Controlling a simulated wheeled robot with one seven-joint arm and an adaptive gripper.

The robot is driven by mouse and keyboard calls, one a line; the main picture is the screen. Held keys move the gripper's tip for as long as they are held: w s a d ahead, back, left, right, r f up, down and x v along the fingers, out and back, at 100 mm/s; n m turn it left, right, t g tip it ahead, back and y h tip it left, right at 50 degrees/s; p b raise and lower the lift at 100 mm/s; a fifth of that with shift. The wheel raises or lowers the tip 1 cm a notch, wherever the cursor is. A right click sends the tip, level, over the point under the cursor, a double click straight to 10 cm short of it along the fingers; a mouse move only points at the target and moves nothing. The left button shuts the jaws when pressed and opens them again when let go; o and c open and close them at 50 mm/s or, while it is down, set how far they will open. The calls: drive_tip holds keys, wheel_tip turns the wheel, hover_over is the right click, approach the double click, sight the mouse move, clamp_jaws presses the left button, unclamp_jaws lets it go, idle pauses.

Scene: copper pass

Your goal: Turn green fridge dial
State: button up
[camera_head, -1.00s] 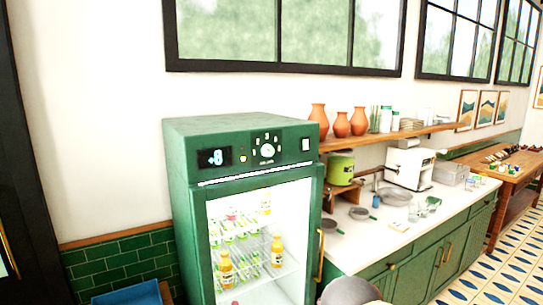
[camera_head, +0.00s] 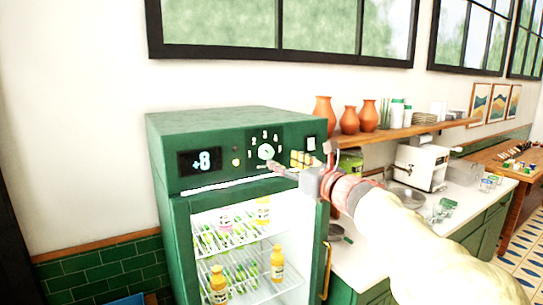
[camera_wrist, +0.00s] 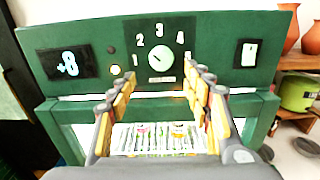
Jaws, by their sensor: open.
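The green fridge (camera_head: 165,215) has a glass door and a dark green panel along its top front. Its round white dial (camera_head: 266,152) sits on that panel, with numbers arched around it. In the wrist view the dial (camera_wrist: 161,60) is near the top centre, below the 3; its exact pointer setting is too small to tell. My gripper (camera_head: 290,162) is in front of the panel, just right of and below the dial. In the wrist view its yellow-padded fingers (camera_wrist: 160,82) are spread, with the dial beyond the gap. It is empty and appears apart from the dial.
A display (camera_head: 200,161) reading +8 is left of the dial, and a white switch (camera_head: 311,144) is right. Orange vases (camera_head: 348,120) stand on a shelf behind.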

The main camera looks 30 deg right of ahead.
sight(269, 155)
drive_tip(key=shift+w+f+b, duration=0.1)
drive_tip(key=shift+w+b, duration=0.2)
drive_tip(key=shift+w, duration=3.7)
drive_tip(key=c, duration=0.3)
drive_tip(key=c, duration=0.9)
